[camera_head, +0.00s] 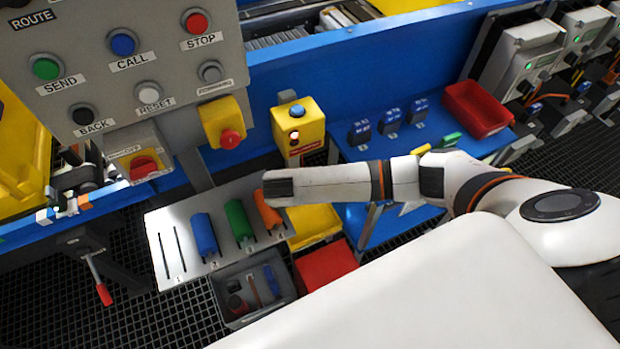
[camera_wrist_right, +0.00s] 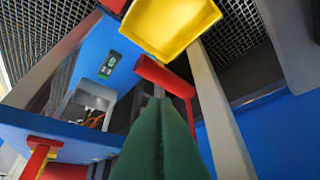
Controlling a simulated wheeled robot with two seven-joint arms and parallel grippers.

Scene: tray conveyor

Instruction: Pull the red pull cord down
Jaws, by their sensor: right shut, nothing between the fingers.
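My right arm reaches in from the right in the head view, and its dark gripper (camera_head: 277,187) is over the plate with coloured handles, near the orange one. In the wrist view, a dark green tapered shape with a centre seam seems to be its closed fingers (camera_wrist_right: 160,105); nothing shows held. Just beyond the tips is a red T-shaped bar (camera_wrist_right: 165,77) on a grey stem; I cannot tell whether they touch. In the head view a red handle (camera_head: 103,292) hangs on a grey rod at the lower left. I cannot tell which is the pull cord. My left gripper is not in view.
A grey button panel (camera_head: 118,60) stands at the upper left. Blue, green and orange handles sit on a metal plate (camera_head: 165,270). A grey bin (camera_head: 228,322) and a red bin (camera_head: 325,265) lie below. A yellow box (camera_head: 298,130) stands behind the gripper.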

